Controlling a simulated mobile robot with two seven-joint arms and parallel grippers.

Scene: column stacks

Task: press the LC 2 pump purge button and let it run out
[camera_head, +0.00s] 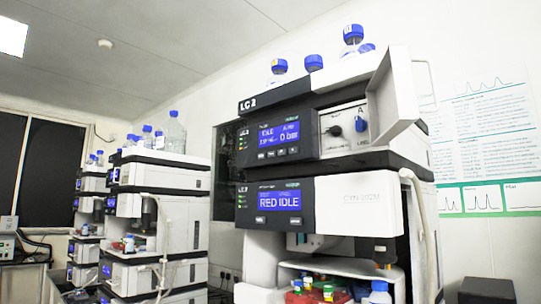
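The LC 2 stack (330,190) stands right of centre, with "LC 2" on its upper front edge. Its pump module (285,135) has a blue display (279,135) that reads IDLE and 0 bar. A row of small buttons (278,153) sits under the display; their labels are too small to read, so I cannot tell which is purge. The pump's white door (393,90) is swung open at the right, showing a black knob (334,131) and a blue knob (360,124). Neither of my grippers shows clearly.
Solvent bottles with blue caps (353,33) stand on top. A pale tube (418,215) runs down the right side. Open vial trays (310,291) are at the bottom. Other stacks (160,200) stand at the left.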

